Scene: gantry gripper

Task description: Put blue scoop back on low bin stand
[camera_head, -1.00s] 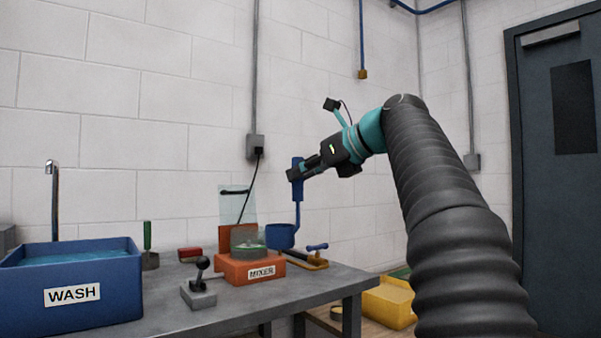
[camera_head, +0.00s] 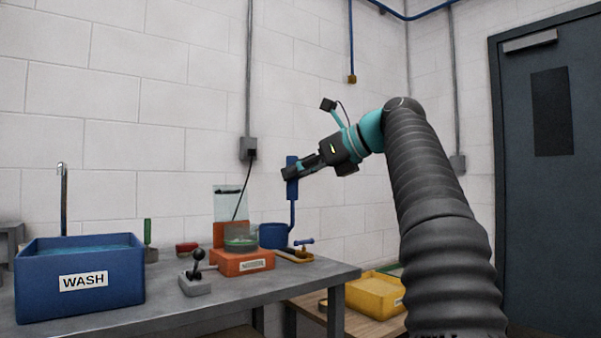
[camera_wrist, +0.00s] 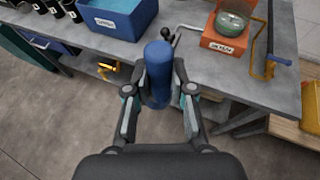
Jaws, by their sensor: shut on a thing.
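My gripper (camera_head: 291,174) is shut on the upright handle of the blue scoop (camera_head: 292,190). The scoop's round cup hangs at the lower left of the handle, behind the mixer as seen in the head view. In the wrist view the thick blue handle (camera_wrist: 158,65) stands between the fingers of my gripper (camera_wrist: 158,90), and the cup is hidden. The low bin stand (camera_head: 318,304) is a low wooden-topped table at the right of the workbench. A yellow bin (camera_head: 376,297) sits on it. The stand also shows at the right edge of the wrist view (camera_wrist: 288,129).
A dark door (camera_head: 550,200) stands at right. Open floor shows in the wrist view.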

